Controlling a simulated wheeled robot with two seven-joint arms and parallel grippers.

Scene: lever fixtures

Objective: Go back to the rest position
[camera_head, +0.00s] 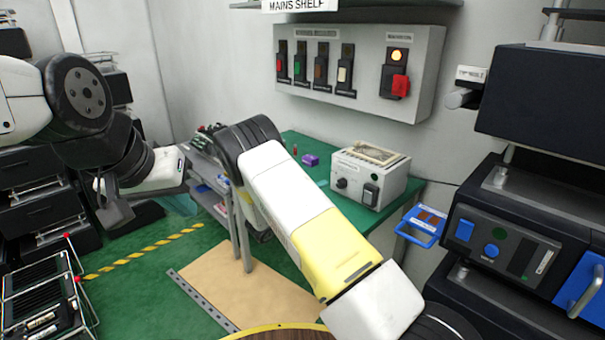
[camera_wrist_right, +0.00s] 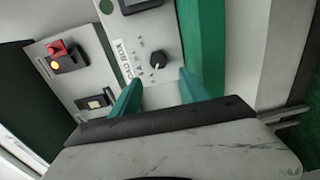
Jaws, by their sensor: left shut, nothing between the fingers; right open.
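My left gripper (camera_head: 182,204) is at the left in the head view, at the end of the left arm. Its teal fingers are shut and empty, over the green floor and apart from the fixtures. My right arm (camera_head: 290,205) reaches across the middle of the head view, and its gripper is hidden there. In the right wrist view my right gripper (camera_wrist_right: 160,92) is open, its two teal fingers apart with nothing held. Beyond them is a grey panel (camera_wrist_right: 152,38) with a black knob (camera_wrist_right: 157,61) and a label reading "BOX".
A grey box (camera_head: 392,184) with a knob stands on the green table (camera_head: 318,148). A wall panel (camera_head: 362,42) carries several levers and a lit orange lamp. A dark equipment rack (camera_head: 520,235) is at right. A wire rack (camera_head: 45,300) stands at lower left. Green floor lies between.

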